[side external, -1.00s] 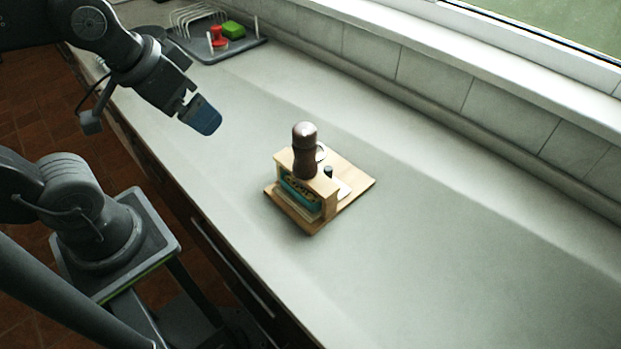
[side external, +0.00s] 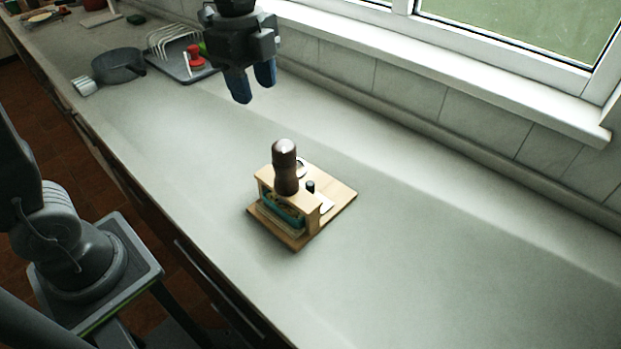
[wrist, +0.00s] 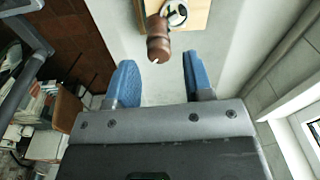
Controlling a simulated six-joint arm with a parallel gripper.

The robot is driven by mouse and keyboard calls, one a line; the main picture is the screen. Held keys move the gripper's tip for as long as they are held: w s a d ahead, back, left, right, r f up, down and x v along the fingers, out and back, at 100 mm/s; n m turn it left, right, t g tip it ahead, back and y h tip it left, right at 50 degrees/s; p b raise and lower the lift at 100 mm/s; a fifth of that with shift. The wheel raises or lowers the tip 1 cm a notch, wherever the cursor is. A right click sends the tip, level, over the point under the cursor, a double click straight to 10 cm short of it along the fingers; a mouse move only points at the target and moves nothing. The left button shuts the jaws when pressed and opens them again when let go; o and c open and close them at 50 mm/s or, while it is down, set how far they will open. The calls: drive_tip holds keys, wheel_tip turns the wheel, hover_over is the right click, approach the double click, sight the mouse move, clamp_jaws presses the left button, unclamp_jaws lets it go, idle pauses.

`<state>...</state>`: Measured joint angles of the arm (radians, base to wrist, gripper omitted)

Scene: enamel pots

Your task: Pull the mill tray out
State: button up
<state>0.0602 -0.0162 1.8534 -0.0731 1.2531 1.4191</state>
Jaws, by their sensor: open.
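A brown pepper mill (side external: 285,168) stands upright on a small wooden stand (side external: 265,180) on the counter. The stand sits on a flat wooden board (side external: 343,195); a teal piece (side external: 280,213) shows in its front opening. I cannot tell which part is the tray. My gripper (side external: 253,90) is open and empty, above the counter, up and left of the stand, touching nothing. In the wrist view, the mill (wrist: 158,40) lies beyond and between the blue fingers (wrist: 160,72), with part of the wooden board (wrist: 195,12) behind it. The teal piece is not visible there.
A grey dish rack tray (side external: 190,68) with a red item (side external: 195,58) stands at the back left, beside a dark pan (side external: 118,66). The window wall (side external: 400,85) runs along the back. The counter around the stand is clear.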

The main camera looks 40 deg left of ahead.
drive_tip(key=w+d+f+m+g, duration=0.2)
drive_tip(key=w+f+m+g, duration=0.15)
drive_tip(key=w+m, duration=0.4)
drive_tip(key=m+g, duration=0.2)
drive_tip(key=m, duration=0.7)
approach(310, 183)
drive_tip(key=shift+t, duration=0.35)
drive_tip(key=x, duration=0.9)
drive_tip(key=shift+s, duration=0.3)
clamp_jaws()
